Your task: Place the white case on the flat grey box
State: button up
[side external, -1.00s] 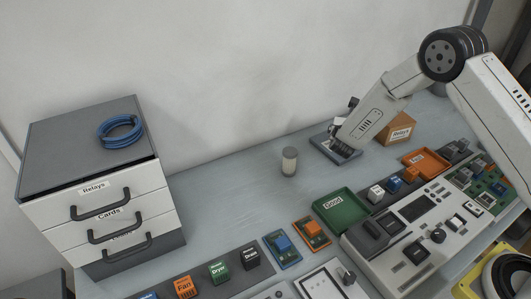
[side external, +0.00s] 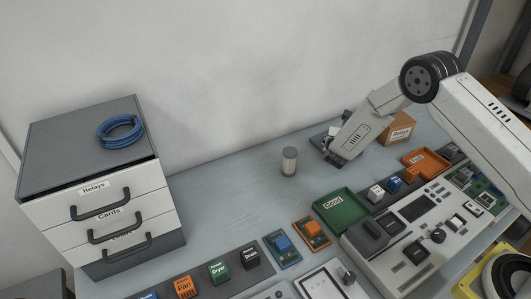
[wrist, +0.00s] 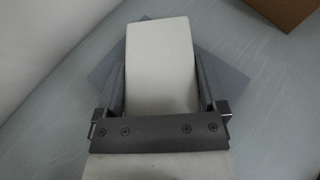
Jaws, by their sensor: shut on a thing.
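The white case (wrist: 160,60) is a pale block between the two fingers of my gripper (wrist: 160,80) in the wrist view. My gripper is shut on it. The flat grey box (wrist: 104,68) lies behind the case in that view, with its corners showing at both sides. In the side external view my gripper (side external: 336,154) is low at the back of the bench, and the grey box (side external: 319,139) is partly hidden behind it. I cannot tell whether the case touches the box.
A cardboard box (side external: 400,128) stands just right of my gripper. A small grey cylinder (side external: 289,161) stands to the left. A green tray (side external: 335,222) and an orange tray (side external: 440,172) lie in front. A drawer cabinet (side external: 90,140) is far left. The bench between cabinet and cylinder is clear.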

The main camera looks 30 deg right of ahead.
jog(key=shift+f, duration=0.15)
jog(key=o, duration=1)
jog(key=shift+c, duration=0.2)
jog(key=shift+a+r, duration=0.1)
jog(key=shift+r, duration=0.1)
jog(key=shift+s+a+r, duration=0.25)
jog(key=shift+s+a, duration=0.2)
jog(key=v, duration=1)
jog(key=shift+s+a, duration=0.15)
jog(key=shift+s, duration=0.1)
